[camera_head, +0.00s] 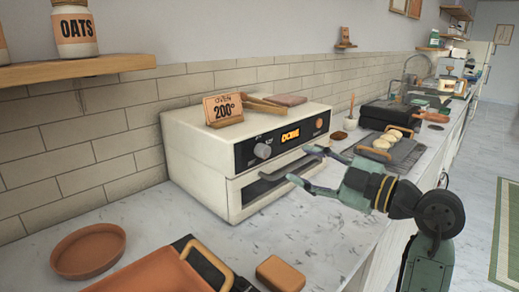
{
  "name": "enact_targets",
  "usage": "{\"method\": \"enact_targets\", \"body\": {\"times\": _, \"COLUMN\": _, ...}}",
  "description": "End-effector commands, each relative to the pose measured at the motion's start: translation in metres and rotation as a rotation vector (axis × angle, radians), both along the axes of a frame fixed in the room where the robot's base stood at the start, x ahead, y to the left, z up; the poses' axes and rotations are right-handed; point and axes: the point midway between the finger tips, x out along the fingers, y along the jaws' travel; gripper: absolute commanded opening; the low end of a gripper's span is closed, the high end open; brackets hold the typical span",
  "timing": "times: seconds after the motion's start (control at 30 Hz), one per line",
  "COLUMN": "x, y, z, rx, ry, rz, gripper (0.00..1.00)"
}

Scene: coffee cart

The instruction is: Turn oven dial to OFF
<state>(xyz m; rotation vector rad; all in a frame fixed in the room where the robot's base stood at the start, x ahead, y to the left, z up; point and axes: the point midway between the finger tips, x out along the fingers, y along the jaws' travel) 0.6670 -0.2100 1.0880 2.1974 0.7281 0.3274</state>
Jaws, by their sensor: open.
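A white countertop oven (205,155) stands against the tiled wall. Its black front panel carries a round grey dial (263,151) at the left and an orange lit display (290,135) that seems to read "DONE". An orange round button (319,123) sits at the panel's right. The dial's pointer and its markings are too small to read. The oven door with its bar handle (290,166) is below the panel. My gripper (297,165) is open, its two fingers spread in front of the oven door, below and right of the dial. Contact with the oven cannot be told.
A "200°" sign (223,109) and wooden tongs stand on the oven. A terracotta dish (88,251), an orange tray (150,275) and a brown block (281,273) are on the counter in front. A rack (404,156) with bread and a black grill are to the right.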

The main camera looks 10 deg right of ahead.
Motion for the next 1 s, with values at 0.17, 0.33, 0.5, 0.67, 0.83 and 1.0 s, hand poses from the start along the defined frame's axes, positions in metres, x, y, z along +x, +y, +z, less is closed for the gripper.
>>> {"method": "enact_targets", "body": {"times": 0.17, "x": 0.022, "y": 0.018, "z": 0.003, "rx": 0.000, "ry": 0.001, "rz": 0.005, "gripper": 0.46}}
{"method": "enact_targets", "body": {"times": 0.33, "x": 0.049, "y": 0.038, "z": 0.002, "rx": 0.001, "ry": 0.003, "rz": 0.006, "gripper": 0.46}}
{"method": "enact_targets", "body": {"times": 0.5, "x": 0.070, "y": 0.053, "z": 0.002, "rx": 0.000, "ry": 0.001, "rz": 0.003, "gripper": 0.46}}
{"method": "enact_targets", "body": {"times": 0.67, "x": 0.080, "y": 0.061, "z": 0.001, "rx": 0.000, "ry": 0.000, "rz": 0.003, "gripper": 0.46}}
{"method": "enact_targets", "body": {"times": 0.83, "x": 0.083, "y": 0.062, "z": 0.000, "rx": -0.001, "ry": 0.000, "rz": 0.001, "gripper": 0.46}}
{"method": "enact_targets", "body": {"times": 1.0, "x": 0.083, "y": 0.062, "z": -0.001, "rx": 0.000, "ry": 0.001, "rz": 0.001, "gripper": 0.45}}
